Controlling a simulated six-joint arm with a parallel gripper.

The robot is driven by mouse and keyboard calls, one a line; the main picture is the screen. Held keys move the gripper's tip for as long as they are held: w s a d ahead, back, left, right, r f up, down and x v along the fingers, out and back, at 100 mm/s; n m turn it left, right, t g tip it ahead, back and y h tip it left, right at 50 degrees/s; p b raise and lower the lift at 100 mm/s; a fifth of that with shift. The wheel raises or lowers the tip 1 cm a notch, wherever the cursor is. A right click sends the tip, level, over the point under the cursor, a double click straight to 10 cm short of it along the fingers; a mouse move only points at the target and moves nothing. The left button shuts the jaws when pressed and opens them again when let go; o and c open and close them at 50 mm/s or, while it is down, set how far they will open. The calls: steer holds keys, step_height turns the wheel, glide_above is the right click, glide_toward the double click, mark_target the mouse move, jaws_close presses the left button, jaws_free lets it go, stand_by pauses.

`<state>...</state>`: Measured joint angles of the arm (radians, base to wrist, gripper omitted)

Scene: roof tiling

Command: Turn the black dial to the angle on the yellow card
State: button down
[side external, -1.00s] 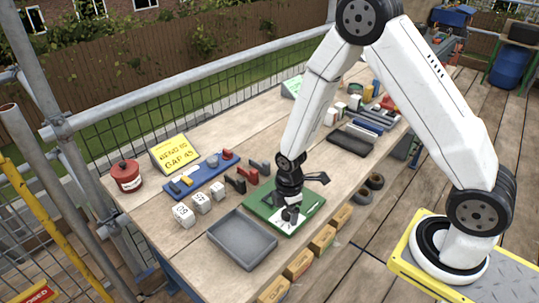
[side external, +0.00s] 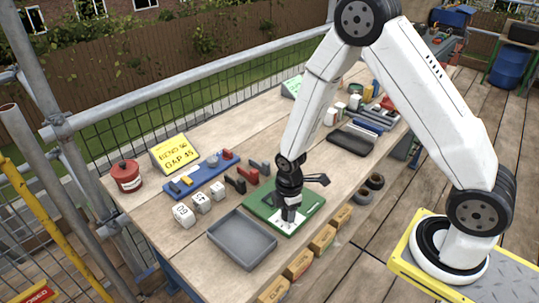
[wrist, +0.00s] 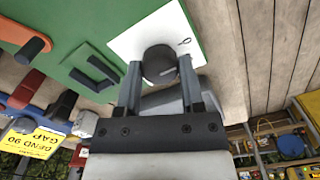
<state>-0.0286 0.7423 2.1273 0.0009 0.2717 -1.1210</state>
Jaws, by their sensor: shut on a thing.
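The black dial (wrist: 160,65) is round and sits on a white plate (wrist: 128,47) on the green board (wrist: 75,25). In the wrist view my gripper (wrist: 160,70) has one finger on each side of the dial and is shut on it. In the side view my gripper (side external: 289,220) points down at the green board (side external: 258,203) and hides the dial. The yellow card (side external: 176,153) stands at the back left and reads "BEND 90 GAP 45". It also shows upside down in the wrist view (wrist: 38,142). A dark mark lies on the plate beside the dial.
An empty grey tray (side external: 243,240) lies just left of the green board. White numbered blocks (side external: 183,214), a blue board with small parts (side external: 198,180) and a red pot (side external: 127,175) are further left. A black tray (side external: 351,141) lies to the right at the back.

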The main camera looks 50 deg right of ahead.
steer(key=m, duration=1.1)
steer(key=shift+m, duration=0.4)
steer(key=m, duration=1.1)
steer(key=shift+m, duration=0.3)
steer(key=shift+c, duration=1.1)
jaws_free()
